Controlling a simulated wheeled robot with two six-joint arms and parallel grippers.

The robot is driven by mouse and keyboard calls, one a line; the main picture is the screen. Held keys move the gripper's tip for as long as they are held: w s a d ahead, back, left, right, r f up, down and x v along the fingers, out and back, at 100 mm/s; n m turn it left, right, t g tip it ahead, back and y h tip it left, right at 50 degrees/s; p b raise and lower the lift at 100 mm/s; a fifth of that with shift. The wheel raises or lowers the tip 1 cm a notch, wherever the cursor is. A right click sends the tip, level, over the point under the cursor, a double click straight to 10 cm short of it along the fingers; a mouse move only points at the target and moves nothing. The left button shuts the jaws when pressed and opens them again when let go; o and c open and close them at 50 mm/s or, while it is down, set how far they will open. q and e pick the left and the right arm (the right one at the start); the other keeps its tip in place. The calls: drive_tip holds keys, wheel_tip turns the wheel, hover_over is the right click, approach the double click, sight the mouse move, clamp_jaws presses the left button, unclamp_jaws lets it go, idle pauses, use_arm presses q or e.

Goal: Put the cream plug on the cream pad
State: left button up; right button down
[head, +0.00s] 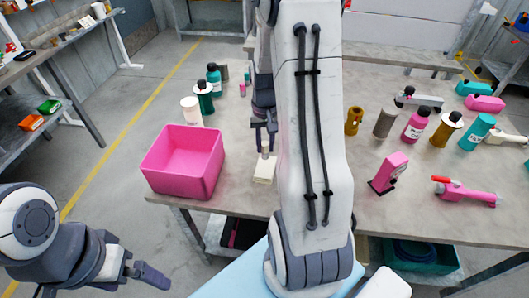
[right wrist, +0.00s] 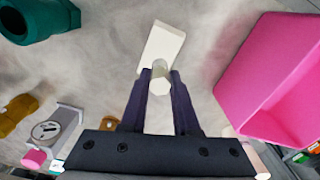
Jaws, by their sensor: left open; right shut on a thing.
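The cream pad (head: 264,170) lies on the table near its front edge, just right of the pink bin; it also shows in the right wrist view (right wrist: 164,42). My right gripper (head: 265,149) points down over the pad and is shut on the cream plug (right wrist: 159,78). In the right wrist view the plug sits between the fingertips (right wrist: 159,82) and overlaps the pad's near end. I cannot tell whether plug and pad touch. My left gripper (head: 158,276) is open and empty, off the table at the lower left.
The pink bin (head: 157,178) stands close on the left. Green bottles (head: 204,97) and a white cylinder (head: 191,112) stand behind it. My right arm hides the middle of the table. Several bottles, a pink upright device (head: 389,172) and a pink tool (head: 465,193) stand or lie right.

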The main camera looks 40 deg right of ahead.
sight(265, 154)
drive_tip(key=shift+f, duration=2)
drive_tip(key=shift+f, duration=0.15)
drive_tip(key=c, duration=0.7)
unclamp_jaws()
drive_tip(key=shift+o, duration=0.2)
wheel_tip(265, 154, up, 12)
drive_tip(key=shift+r+p, duration=0.2)
drive_tip(key=shift+p, duration=0.1)
